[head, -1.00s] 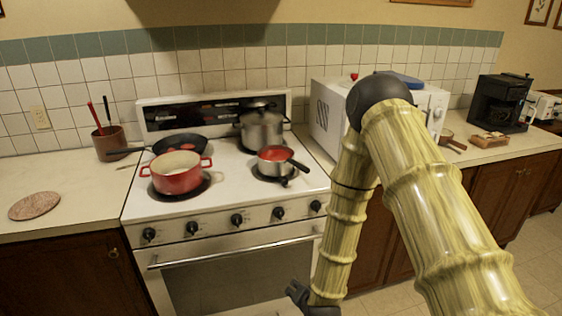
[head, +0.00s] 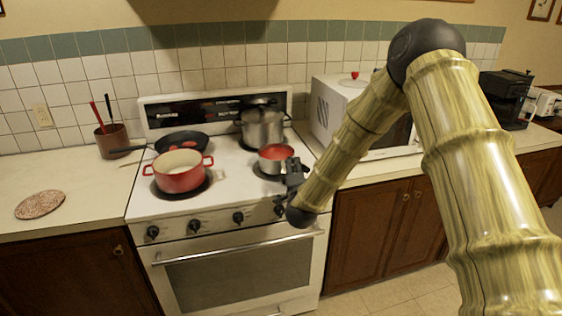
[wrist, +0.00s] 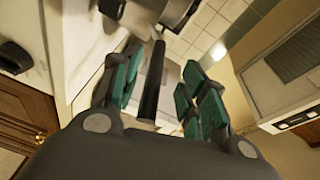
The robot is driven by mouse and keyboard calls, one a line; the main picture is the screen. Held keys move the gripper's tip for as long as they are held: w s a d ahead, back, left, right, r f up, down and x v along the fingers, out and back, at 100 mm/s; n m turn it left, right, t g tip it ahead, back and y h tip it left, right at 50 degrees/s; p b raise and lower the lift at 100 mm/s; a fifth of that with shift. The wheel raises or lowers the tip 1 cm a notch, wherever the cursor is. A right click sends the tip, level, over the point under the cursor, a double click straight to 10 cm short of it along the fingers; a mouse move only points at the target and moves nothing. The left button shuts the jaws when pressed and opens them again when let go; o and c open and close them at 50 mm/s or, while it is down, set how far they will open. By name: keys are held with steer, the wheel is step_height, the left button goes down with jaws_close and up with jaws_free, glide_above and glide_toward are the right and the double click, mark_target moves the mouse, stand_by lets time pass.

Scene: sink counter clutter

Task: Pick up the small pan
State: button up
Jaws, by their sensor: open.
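The small pan (head: 274,160), silvery outside with a red inside, sits on the front right burner of the stove. My gripper (head: 294,172) is at the front right edge of the stovetop, by the pan's handle side, and hides much of the handle in the head view. In the wrist view my gripper (wrist: 155,90) is open, with teal finger pads on both sides of the black handle (wrist: 152,82). The handle lies between the fingers, and I cannot tell whether either finger touches it. Part of the pan body shows at the top of the wrist view (wrist: 165,10).
A red pot (head: 178,172) stands on the front left burner, a black frying pan (head: 182,141) behind it. A tall steel pot (head: 262,126) stands at the back right. A white microwave (head: 335,110) is close on the right. Knobs (head: 238,217) line the stove front.

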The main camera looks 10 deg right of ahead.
steer(key=shift+f+p+x, duration=0.2)
steer(key=shift+p+x, duration=1.15)
steer(key=shift+x, duration=1.5)
steer(key=shift+c, duration=0.4)
jaws_close()
